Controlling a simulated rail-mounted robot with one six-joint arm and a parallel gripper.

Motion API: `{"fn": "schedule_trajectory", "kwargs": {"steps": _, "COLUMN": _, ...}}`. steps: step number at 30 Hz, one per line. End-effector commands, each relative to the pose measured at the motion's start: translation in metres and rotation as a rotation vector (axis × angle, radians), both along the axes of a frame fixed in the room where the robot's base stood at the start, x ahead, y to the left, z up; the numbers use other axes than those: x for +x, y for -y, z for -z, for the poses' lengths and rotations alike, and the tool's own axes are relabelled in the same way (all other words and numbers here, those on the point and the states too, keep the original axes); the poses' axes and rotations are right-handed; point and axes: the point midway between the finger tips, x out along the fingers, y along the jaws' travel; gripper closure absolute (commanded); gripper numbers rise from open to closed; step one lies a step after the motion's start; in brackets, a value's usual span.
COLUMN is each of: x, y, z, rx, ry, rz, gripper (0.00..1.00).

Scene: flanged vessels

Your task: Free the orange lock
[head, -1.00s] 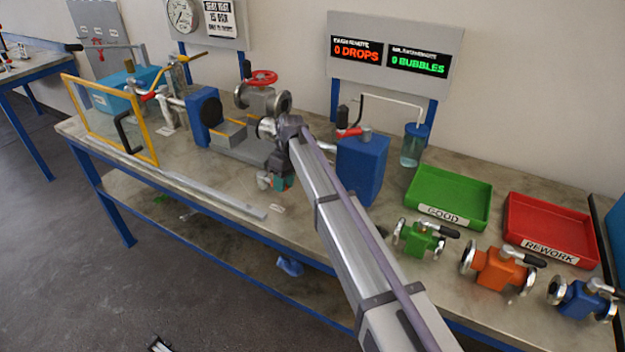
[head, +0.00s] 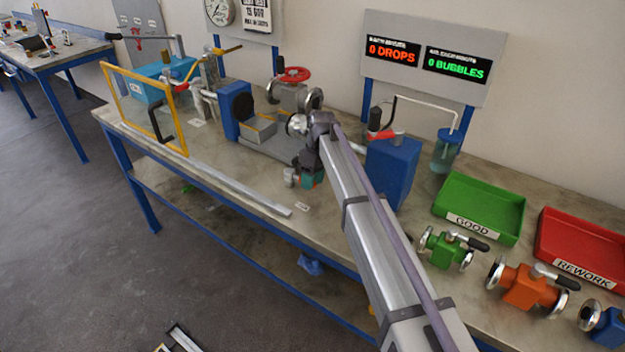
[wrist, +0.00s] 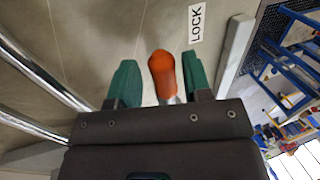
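The orange lock handle (wrist: 163,74) shows in the wrist view as a rounded grip on a metal stem, near a white "LOCK" label (wrist: 197,23). My gripper (wrist: 161,64) has its two green fingers apart, one on each side of the orange handle. A narrow gap shows on the left of the handle; on the right the finger looks very near, and I cannot tell if it touches. In the head view my gripper (head: 309,179) is low over the bench's front part, and the handle there is mostly hidden by it.
On the bench (head: 228,180) stand a clamp rig with a grey flanged valve (head: 290,97), a yellow-framed guard (head: 147,110) and a blue block (head: 391,170). Green (head: 482,205) and red (head: 578,245) trays lie right, with green (head: 446,250) and orange (head: 527,288) valves before them.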

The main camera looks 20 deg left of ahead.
Motion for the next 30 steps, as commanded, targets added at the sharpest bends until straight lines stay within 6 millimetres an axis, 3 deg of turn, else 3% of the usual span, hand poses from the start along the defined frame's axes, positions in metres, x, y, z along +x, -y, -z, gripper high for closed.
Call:
{"fn": "schedule_trajectory", "kwargs": {"steps": 11, "x": 0.0, "y": 0.0, "z": -0.005, "rx": 0.0, "ry": -0.001, "rz": 0.001, "gripper": 0.48}}
{"fn": "schedule_trajectory", "kwargs": {"steps": 14, "x": 0.003, "y": 0.001, "z": -0.02, "rx": 0.0, "ry": -0.001, "rz": 0.002, "gripper": 0.48}}
{"fn": "schedule_trajectory", "kwargs": {"steps": 24, "x": 0.023, "y": 0.004, "z": -0.099, "rx": 0.0, "ry": -0.001, "rz": 0.001, "gripper": 0.48}}
{"fn": "schedule_trajectory", "kwargs": {"steps": 30, "x": 0.027, "y": 0.006, "z": -0.106, "rx": 0.0, "ry": -0.001, "rz": 0.001, "gripper": 0.48}}
